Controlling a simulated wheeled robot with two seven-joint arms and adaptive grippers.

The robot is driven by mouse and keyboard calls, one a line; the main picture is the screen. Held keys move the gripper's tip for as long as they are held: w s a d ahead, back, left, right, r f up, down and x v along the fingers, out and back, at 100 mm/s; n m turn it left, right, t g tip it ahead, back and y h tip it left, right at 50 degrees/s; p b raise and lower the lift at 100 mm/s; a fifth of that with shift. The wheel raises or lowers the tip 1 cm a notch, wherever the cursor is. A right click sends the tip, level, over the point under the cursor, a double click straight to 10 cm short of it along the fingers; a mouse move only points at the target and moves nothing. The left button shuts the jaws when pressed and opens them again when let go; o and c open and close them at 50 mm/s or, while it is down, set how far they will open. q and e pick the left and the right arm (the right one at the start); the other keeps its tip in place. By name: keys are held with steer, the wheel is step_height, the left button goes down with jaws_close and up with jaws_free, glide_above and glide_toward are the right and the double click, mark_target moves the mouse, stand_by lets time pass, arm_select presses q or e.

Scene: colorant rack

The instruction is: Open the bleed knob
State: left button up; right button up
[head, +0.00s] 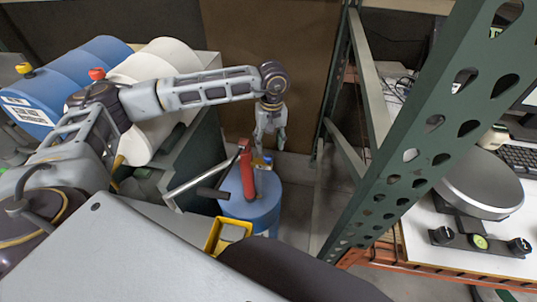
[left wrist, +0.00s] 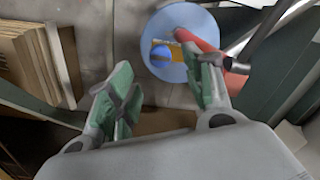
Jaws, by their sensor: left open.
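My left gripper (head: 270,146) points down above a blue drum (head: 262,212) in the head view. A small yellow and blue piece (head: 263,162), which may be the bleed knob, shows just below its fingertips beside a red cylinder (head: 247,174). In the left wrist view the open green fingers of the left gripper (left wrist: 158,92) are apart with nothing between them. The blue round knob (left wrist: 163,52) on its yellow part shows beyond them, nearer the right finger. That finger partly hides the red cylinder (left wrist: 190,38). My right gripper is out of view.
A grey lever bar (head: 200,176) reaches toward the red cylinder from the left. A green rack upright (head: 400,140) stands to the right. Blue (head: 100,50) and white drums (head: 180,55) lie behind my left arm. A yellow frame (head: 226,235) is in front of the drum.

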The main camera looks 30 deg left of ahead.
mark_target(268, 156)
arm_select(q)
step_height(268, 156, down, 4)
steer(key=shift+f, duration=0.25)
steer(key=shift+s+a+f, duration=0.1)
steer(key=shift+f, duration=0.9)
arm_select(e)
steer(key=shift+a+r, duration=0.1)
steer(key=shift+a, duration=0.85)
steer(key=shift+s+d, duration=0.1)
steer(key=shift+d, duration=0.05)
arm_select(q)
steer(key=shift+c, duration=0.9)
steer(key=c, duration=0.9)
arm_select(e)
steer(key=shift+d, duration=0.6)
